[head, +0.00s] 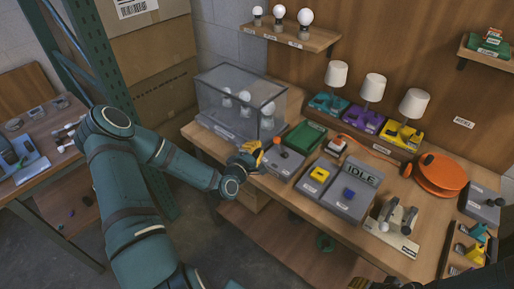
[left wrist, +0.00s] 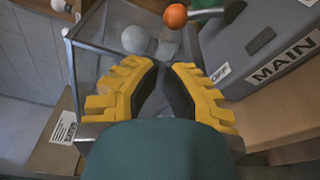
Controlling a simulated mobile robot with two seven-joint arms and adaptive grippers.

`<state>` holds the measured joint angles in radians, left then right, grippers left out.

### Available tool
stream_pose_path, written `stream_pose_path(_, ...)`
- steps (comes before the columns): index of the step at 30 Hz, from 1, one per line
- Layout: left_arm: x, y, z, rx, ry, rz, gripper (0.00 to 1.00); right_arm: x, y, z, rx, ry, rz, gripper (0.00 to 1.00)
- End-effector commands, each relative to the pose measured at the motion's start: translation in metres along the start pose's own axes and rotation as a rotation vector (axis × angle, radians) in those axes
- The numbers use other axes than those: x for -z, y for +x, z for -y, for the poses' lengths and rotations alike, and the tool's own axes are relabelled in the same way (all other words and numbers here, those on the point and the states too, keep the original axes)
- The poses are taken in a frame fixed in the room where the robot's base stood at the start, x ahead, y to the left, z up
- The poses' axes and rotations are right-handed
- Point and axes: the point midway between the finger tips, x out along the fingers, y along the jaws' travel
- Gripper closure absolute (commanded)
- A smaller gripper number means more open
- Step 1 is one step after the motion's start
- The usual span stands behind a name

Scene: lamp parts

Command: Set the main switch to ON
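The main switch is a grey box (head: 284,162) near the table's front edge in the head view. The left wrist view shows its MAIN label (left wrist: 284,56) and an OFF label (left wrist: 220,74). Its lever, with an orange ball (left wrist: 175,15) on the end, reaches out leftward at the top of that view. My left gripper (head: 256,155), with yellow fingers, is just left of the box. In the left wrist view its fingertips (left wrist: 162,66) are a narrow gap apart, with nothing between them, and the ball is beyond them.
A clear case (head: 240,100) with bulbs stands behind and left of my left gripper. A green box (head: 305,138) is behind the switch. Right of it are a box with a yellow button (head: 319,174), an IDLE display (head: 362,174) and an orange reel (head: 440,172).

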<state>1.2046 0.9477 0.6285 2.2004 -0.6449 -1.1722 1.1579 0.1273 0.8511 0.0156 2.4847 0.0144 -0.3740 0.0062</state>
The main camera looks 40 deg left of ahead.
Motion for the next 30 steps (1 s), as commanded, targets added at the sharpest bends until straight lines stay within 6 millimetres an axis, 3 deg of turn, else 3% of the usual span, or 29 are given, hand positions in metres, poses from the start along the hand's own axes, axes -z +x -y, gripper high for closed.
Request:
stream_pose_path(6,0.0,0.04,0.0,-0.001,-0.001,0.0,1.0,0.0,0.001,0.0,0.0,0.0,0.001,0.53)
stream_pose_path(12,0.0,0.065,0.0,-0.002,0.0,-0.001,1.0,0.0,0.001,0.0,0.0,0.0,0.001,0.53)
stream_pose_path(18,0.0,0.074,0.0,0.0,-0.001,-0.001,1.0,-0.001,0.001,0.0,0.0,0.0,0.001,0.53)
stream_pose_path(30,0.0,0.074,0.0,-0.001,0.006,-0.001,1.0,-0.001,0.001,-0.001,0.0,0.0,0.001,0.53)
